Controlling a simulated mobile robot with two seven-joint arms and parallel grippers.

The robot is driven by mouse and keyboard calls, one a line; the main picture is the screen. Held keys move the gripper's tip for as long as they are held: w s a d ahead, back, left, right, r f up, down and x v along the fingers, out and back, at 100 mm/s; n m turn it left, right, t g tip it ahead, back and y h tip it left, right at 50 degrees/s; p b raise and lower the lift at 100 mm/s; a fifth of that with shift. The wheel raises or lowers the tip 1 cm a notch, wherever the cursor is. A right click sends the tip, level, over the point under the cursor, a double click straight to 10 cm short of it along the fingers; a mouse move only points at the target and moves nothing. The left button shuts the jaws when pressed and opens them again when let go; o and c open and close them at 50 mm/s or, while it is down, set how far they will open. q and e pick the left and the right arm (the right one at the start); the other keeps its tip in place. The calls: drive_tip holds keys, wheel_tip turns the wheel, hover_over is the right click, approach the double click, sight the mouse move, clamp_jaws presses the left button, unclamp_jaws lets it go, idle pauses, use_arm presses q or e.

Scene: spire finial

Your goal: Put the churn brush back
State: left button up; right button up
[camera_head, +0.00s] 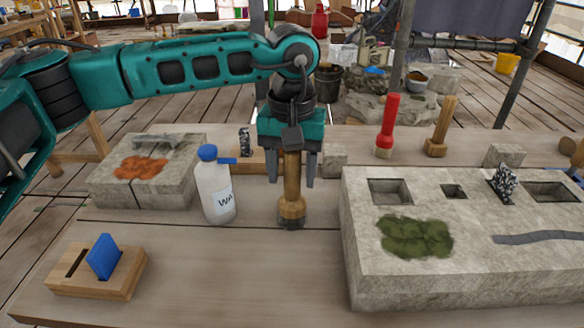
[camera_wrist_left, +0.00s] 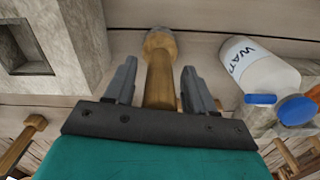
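A wooden-handled brush, seemingly the churn brush (camera_head: 291,208), stands upright on the table, with a round wooden head and dark bristles at the bottom. My left gripper (camera_head: 294,183) points down over it, with one finger on each side of the handle. In the left wrist view, the brush handle (camera_wrist_left: 160,77) lies between the two fingertips (camera_wrist_left: 158,75), with a gap visible on both sides. The gripper is open. The handle's upper end is hidden by the gripper. My right gripper is not in view.
A white bottle with a blue cap (camera_head: 215,188) stands close left of the brush. A large stone block (camera_head: 375,270) with square holes is to the right. A red brush (camera_head: 387,128) and a mallet (camera_head: 441,128) stand behind it. A wooden slotted block (camera_head: 120,282) is front left.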

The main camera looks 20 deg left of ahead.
use_arm(q)
wheel_tip(320, 180, up, 12)
drive_tip(key=shift+r+p, duration=0.2)
drive_tip(key=shift+p, duration=0.6)
